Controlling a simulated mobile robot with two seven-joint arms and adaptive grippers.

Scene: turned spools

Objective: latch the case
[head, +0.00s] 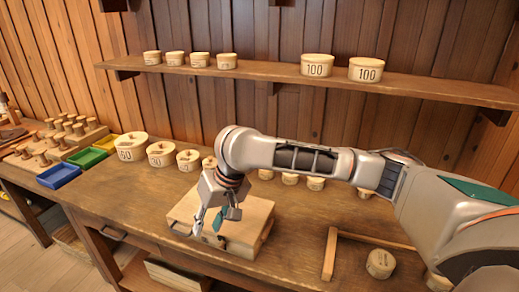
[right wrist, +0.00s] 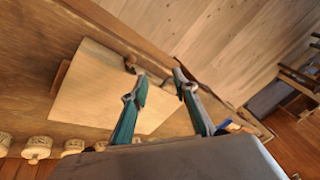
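The case (head: 256,214) is a flat, pale wooden box on the workbench, and its lid looks closed. It also shows in the right wrist view (right wrist: 85,95). My right gripper (head: 208,228) is at the front left part of the case, its fingers pointing down. In the right wrist view my right gripper (right wrist: 155,72) has its two fingers apart, with nothing clearly held between them. Small brown fittings show at the case's edge close to the fingertips, partly hidden by the fingers. I cannot tell whether a finger touches them or how the latch stands. My left gripper is not in view.
The workbench (head: 120,200) carries several numbered spools behind the case. Blue (head: 59,176), green (head: 87,157) and yellow (head: 106,141) trays stand at the left. A wooden angle piece (head: 330,255) and a spool (head: 380,263) lie right of the case. A shelf (head: 270,74) runs above.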

